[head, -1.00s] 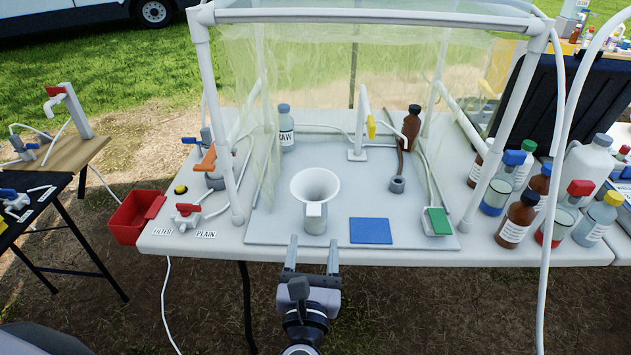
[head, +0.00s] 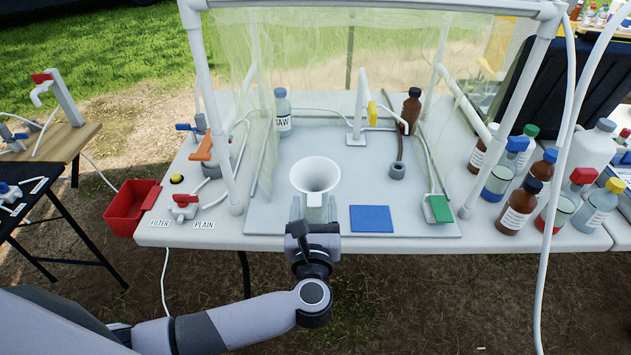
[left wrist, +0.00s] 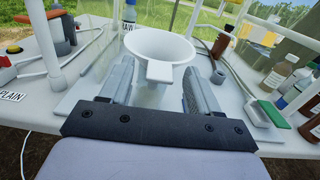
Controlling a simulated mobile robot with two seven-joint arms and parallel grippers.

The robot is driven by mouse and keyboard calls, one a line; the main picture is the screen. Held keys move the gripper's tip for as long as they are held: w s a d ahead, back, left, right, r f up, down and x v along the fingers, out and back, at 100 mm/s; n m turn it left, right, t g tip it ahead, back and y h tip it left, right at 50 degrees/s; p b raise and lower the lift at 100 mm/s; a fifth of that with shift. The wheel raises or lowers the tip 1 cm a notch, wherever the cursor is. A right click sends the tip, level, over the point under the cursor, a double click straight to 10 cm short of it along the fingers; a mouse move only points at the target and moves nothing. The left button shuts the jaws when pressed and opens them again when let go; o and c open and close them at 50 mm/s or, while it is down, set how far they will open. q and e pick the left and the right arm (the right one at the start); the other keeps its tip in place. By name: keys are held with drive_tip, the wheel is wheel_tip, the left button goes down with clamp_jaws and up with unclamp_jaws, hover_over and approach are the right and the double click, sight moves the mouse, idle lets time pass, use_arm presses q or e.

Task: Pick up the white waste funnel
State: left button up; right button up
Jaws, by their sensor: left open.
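The white waste funnel (head: 315,174) stands upright, wide mouth up, on the grey mat (head: 420,222) inside the frame enclosure. Its front tab faces me. My left gripper (head: 314,208) is open at the funnel's front, with one finger on each side of the tab and lower body. In the left wrist view the funnel (left wrist: 162,45) rises between the two spread fingers (left wrist: 158,85), with its rim above and beyond them. I cannot tell whether either finger touches it. My right gripper is not in view.
A blue pad (head: 370,219) lies right of the funnel, and a green-topped block (head: 438,209) farther right. The RAW bottle (head: 283,112) and a brown bottle (head: 410,110) stand behind. White frame posts (head: 222,120) flank the space. A red bin (head: 132,208) hangs left.

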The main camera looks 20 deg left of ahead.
use_arm(q)
drive_tip(key=shift+w+a, duration=0.2)
drive_tip(key=shift+w, duration=0.45)
drive_tip(key=shift+c, duration=0.3)
clamp_jaws()
